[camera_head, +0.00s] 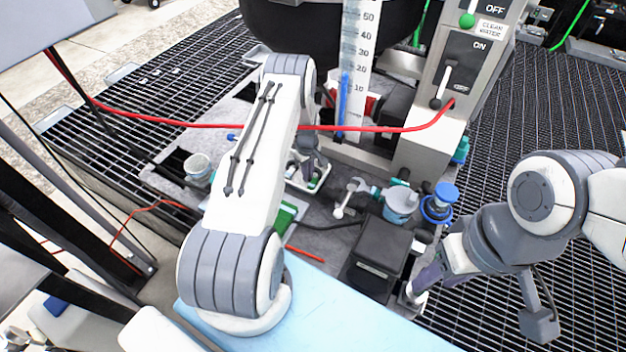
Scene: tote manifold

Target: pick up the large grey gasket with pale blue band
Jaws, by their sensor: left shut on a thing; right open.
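My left arm reaches forward across the middle of the view. Its gripper (314,172) points down at the back of the grey work surface, partly hidden behind the arm. I cannot pick out the large grey gasket with pale blue band for certain. My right gripper (418,292) is open, low at the right beside a black box, with its fingers partly hidden.
A black box (380,250), a grey-blue container (400,204) and a blue-capped item (438,203) stand right of centre. A pale cup (197,168) stands at left. A switch panel (460,75) rises at the back.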

